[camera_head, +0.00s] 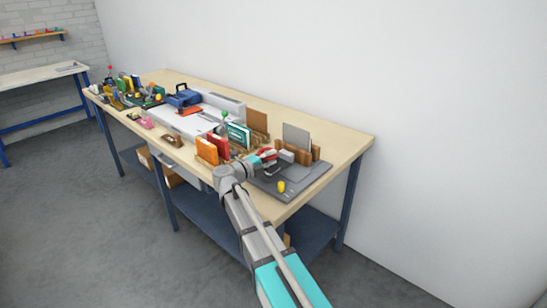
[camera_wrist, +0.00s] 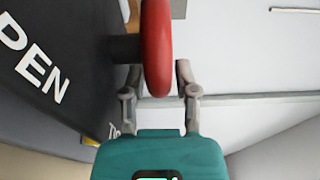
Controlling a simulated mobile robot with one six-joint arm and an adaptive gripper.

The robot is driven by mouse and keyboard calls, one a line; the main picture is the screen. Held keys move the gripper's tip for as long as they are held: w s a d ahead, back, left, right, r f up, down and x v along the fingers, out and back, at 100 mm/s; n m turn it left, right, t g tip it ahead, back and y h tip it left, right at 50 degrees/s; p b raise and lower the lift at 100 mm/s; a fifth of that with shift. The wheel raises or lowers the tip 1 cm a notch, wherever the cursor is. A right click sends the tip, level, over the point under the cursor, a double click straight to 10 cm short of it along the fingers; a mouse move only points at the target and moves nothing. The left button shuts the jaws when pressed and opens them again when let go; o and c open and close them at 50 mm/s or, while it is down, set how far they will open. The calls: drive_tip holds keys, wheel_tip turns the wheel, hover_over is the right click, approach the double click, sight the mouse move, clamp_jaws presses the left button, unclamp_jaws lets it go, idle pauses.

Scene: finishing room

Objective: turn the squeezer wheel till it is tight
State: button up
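The squeezer wheel is red; in the wrist view its rim (camera_wrist: 157,50) shows edge-on at top centre, on a dark shaft. Beside it at left is a dark plate (camera_wrist: 50,85) with white lettering "OPEN" and, lower, letters partly cut off. My gripper (camera_wrist: 158,72) has one finger on each side of the rim, close against it, and looks shut on it; the left fingertip is partly hidden. In the head view the wheel (camera_head: 267,154) is small and red at my gripper (camera_head: 257,160), above the near end of the workbench (camera_head: 345,147).
A dark grey board (camera_head: 312,177) lies at the bench's near end, with a yellow knob (camera_head: 281,187) on it. A wooden holder with a grey panel (camera_head: 296,137) stands behind. Orange (camera_head: 207,150) and red (camera_head: 219,146) pieces stand left of my gripper. The right floor is clear.

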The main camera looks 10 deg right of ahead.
drive_tip(key=shift+w+d, duration=0.3)
drive_tip(key=shift+d, duration=0.35)
clamp_jaws()
idle(1.0)
unclamp_jaws()
drive_tip(key=shift+a, duration=0.2)
drive_tip(key=v, duration=1.1)
drive_tip(key=shift+s+a, duration=0.2)
drive_tip(key=shift+a, duration=0.1)
